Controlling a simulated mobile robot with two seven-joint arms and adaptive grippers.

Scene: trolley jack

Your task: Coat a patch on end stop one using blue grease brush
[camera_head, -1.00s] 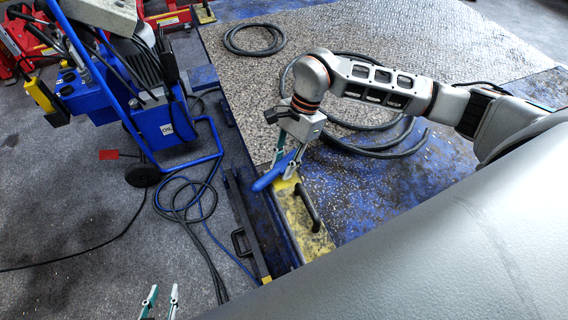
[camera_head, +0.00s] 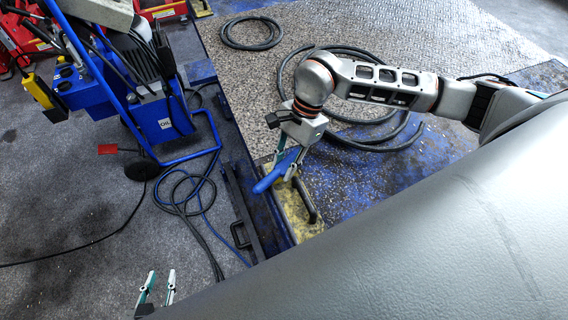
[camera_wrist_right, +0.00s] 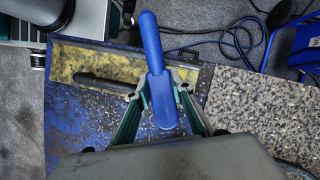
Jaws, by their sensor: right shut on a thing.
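My right gripper (camera_head: 285,168) is shut on the blue grease brush (camera_head: 275,171), which also shows in the right wrist view (camera_wrist_right: 154,55). The brush is long, blue and tilted; I cannot make out its bristles. It overlaps the upper end of a worn yellow block (camera_head: 295,214) with a dark bar handle, likely the end stop; in the right wrist view the block (camera_wrist_right: 75,60) lies beyond the fingers. I cannot tell whether brush and block touch. No grease patch is clear on the yellow surface. My left gripper (camera_head: 161,276) is open and empty at the bottom edge of the head view.
A blue wheeled machine (camera_head: 160,115) stands at left with cables (camera_head: 185,200) on the floor. Black hoses (camera_head: 385,140) lie on the speckled plate (camera_head: 420,40). A dark bar with a handle (camera_head: 240,215) runs beside the block. Grey floor at left is mostly clear.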

